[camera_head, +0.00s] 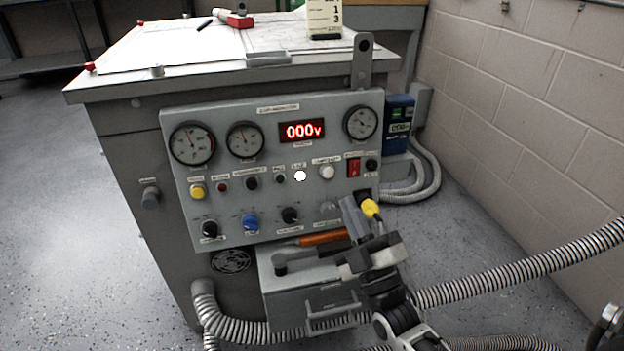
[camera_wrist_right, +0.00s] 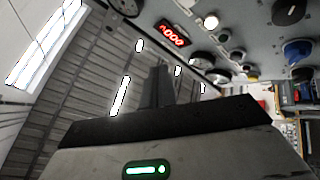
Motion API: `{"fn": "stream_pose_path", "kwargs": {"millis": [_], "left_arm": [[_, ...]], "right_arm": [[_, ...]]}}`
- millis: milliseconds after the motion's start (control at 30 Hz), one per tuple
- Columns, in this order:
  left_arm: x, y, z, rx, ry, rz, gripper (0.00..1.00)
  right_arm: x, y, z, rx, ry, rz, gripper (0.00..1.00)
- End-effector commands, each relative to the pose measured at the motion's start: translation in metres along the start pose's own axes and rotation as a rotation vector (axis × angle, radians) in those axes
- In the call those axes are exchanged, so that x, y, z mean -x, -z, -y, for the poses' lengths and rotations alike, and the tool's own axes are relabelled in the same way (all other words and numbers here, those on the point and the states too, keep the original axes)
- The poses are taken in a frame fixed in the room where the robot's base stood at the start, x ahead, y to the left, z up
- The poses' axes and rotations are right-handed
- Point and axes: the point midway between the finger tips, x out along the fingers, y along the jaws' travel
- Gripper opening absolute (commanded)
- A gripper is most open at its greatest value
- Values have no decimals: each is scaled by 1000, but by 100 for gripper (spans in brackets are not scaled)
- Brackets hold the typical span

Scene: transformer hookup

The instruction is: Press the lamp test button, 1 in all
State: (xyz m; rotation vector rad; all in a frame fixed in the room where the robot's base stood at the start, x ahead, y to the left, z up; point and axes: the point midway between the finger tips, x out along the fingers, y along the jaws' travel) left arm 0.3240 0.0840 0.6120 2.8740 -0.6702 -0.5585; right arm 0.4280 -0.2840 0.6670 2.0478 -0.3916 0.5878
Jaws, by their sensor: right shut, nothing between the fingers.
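The grey control panel (camera_head: 272,205) stands on the front of the cabinet. A pale round button (camera_head: 326,171) sits under a small label that is too blurred to read surely; it may be the lamp test button. A brightly lit white lamp (camera_head: 300,176) is just left of it. My right gripper (camera_head: 350,206) is in front of the panel's lower right, below and right of the pale button and apart from it. Its fingers are together and empty, also in the right wrist view (camera_wrist_right: 160,82). My left gripper is not in view.
A red display (camera_head: 301,131) reads 000V between dial gauges. A yellow button (camera_head: 197,190), a blue knob (camera_head: 250,223) and black knobs share the panel. An orange-handled tool (camera_head: 323,238) lies on the box below. A yellow-ended part (camera_head: 370,208) is beside my gripper. Ribbed hoses (camera_head: 520,270) run right.

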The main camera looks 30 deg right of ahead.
Motion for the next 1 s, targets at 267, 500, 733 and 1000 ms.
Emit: {"fn": "stream_pose_path", "kwargs": {"millis": [267,500,733,1000], "left_arm": [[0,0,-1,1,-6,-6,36],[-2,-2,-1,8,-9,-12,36],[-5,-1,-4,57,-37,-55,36],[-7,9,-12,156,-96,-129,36]], "right_arm": [[0,-2,-3,30,-30,-9,0],[-2,-4,0,28,-30,-10,0],[-19,-19,14,29,-31,-12,0],[-46,-38,31,28,-29,-10,0]]}}
